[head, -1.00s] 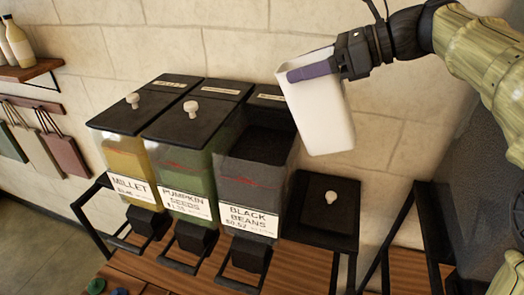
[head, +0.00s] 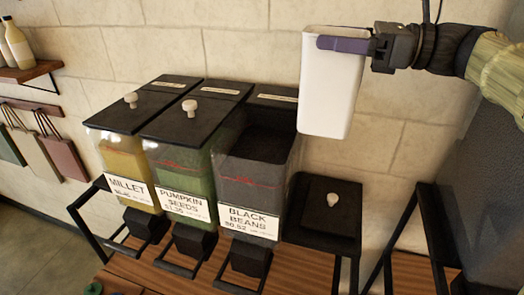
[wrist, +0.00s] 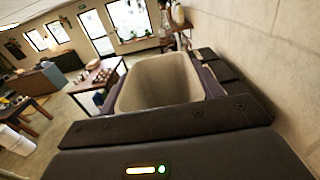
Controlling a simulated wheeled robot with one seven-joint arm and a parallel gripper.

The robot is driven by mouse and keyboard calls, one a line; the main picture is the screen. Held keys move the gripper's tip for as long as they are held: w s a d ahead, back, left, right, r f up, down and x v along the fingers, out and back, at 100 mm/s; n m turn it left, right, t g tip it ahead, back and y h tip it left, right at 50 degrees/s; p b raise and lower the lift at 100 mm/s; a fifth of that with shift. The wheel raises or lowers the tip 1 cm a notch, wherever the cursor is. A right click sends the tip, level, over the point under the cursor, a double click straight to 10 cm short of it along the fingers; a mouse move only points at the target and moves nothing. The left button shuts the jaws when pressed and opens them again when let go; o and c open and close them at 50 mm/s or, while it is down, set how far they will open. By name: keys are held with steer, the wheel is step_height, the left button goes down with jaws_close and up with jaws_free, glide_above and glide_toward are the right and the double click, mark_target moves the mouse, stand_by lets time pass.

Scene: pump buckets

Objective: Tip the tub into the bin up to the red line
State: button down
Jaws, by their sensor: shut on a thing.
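The white tub (head: 330,95) is held nearly upright, up and to the right of the black beans bin (head: 248,222). My gripper (head: 345,45) is shut on the tub, its purple fingers along the sides near the rim. In the wrist view the tub (wrist: 160,85) shows pale inner walls and no visible beans. The bin stands open at its front top, with dark contents inside. A red line (head: 245,182) crosses its clear front. The dark fill looks close to that line, but I cannot tell its exact level.
The millet bin (head: 122,160) and pumpkin seeds bin (head: 182,170) stand closed to the left. A black lid with a pale knob (head: 333,200) lies to the right of the beans bin. The stone wall (head: 230,45) is close behind.

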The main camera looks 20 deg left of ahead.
step_height(320, 180, up, 3)
steer(key=p, duration=0.3)
